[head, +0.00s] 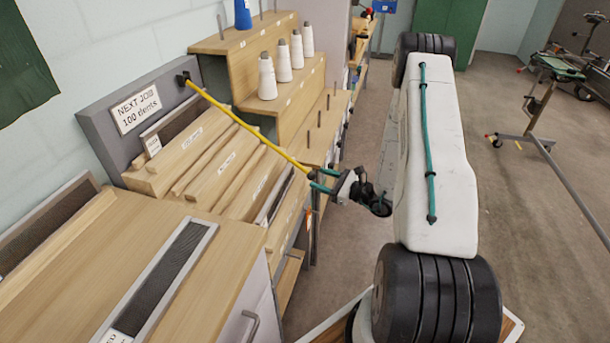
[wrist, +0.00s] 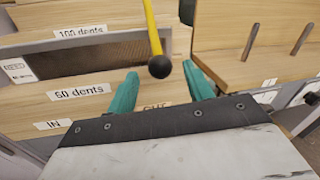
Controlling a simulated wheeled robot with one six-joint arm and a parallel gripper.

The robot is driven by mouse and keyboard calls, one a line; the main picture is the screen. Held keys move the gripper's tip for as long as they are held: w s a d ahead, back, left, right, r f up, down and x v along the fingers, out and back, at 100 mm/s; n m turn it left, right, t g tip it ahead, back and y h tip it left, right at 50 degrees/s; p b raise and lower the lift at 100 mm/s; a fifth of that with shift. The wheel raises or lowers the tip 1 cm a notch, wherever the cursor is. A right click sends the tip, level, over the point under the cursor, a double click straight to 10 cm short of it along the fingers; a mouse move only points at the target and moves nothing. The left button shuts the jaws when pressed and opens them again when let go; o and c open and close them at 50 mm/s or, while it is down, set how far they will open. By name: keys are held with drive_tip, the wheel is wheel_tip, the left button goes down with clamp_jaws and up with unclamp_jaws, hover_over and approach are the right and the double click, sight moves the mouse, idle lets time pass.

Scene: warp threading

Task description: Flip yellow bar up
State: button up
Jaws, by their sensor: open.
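The yellow bar (head: 248,127) runs from a dark pivot on the grey panel at the back left down towards the right, across the front of the wooden racks. Its black ball end shows in the wrist view, and the yellow bar (wrist: 151,28) comes down from the top there. My gripper (head: 316,180) has teal fingers and is at the bar's free end in the head view. In the wrist view my gripper (wrist: 160,85) is open, with the ball just beyond and between its fingertips. I cannot tell whether a finger touches it.
The grey panel (head: 90,115) carries a "NEXT JOB 100 dents" sign (head: 136,109). Wooden slots below hold labelled reeds, and a reed (wrist: 90,55) lies left of the ball. Thread cones (head: 268,78) stand on the stepped shelf.

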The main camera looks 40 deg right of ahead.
sight(313, 176)
drive_tip(key=shift+x, duration=2.95)
